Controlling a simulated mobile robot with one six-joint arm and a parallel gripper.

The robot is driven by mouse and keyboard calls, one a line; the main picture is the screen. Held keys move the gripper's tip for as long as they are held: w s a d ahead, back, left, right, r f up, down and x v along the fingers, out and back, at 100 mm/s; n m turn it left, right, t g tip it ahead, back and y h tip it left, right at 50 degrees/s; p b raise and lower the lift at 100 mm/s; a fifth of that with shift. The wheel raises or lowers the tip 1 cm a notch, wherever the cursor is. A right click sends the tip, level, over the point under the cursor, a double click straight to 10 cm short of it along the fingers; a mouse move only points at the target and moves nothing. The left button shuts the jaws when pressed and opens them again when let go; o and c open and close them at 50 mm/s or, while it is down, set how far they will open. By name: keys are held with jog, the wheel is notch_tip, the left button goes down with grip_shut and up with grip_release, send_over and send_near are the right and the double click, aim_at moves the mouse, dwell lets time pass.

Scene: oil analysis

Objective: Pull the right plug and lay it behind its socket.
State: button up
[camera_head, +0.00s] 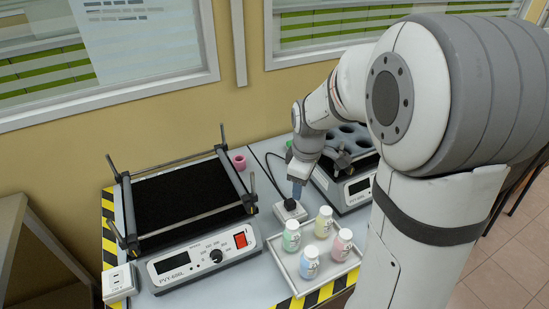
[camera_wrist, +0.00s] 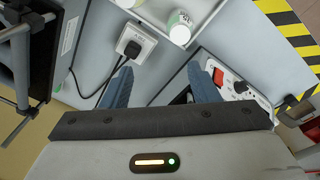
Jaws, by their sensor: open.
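The right socket (camera_head: 291,213) is a small white block on the table, between the two machines. In the wrist view, a black plug (camera_wrist: 132,48) sits in this white socket (camera_wrist: 147,45), and its black cord (camera_wrist: 88,94) runs off over the table. My gripper (camera_head: 297,193) points down over the socket and hides much of the plug in the head view. In the wrist view, my gripper's blue fingers (camera_wrist: 160,68) are apart with nothing between them. The plug lies beyond the left fingertip, not between the fingers. Another white socket (camera_head: 119,284) stands at the front left with no plug visible in it.
A tray (camera_head: 286,266) with several capped bottles stands just in front of the right socket. A large shaker machine (camera_head: 189,266) stands on the left, a second machine (camera_head: 357,194) on the right. A pink cup (camera_head: 239,162) stands behind. Bare table lies behind the socket, crossed by the cord.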

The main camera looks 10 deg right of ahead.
jog(key=w+f+n+p, duration=0.2)
jog(key=w+f+n, duration=0.2)
jog(key=w, duration=0.2)
jog(key=n+g+p, duration=0.1)
jog(key=n, duration=0.5)
send_near(290, 201)
jog(key=shift+s, duration=0.1)
jog(key=shift+f, duration=0.5)
jog(key=shift+f, duration=0.15)
notch_tip(290, 201, down, 9)
jog(key=b, duration=0.5)
jog(key=shift+b, duration=0.5)
jog(key=shift+c, duration=0.5)
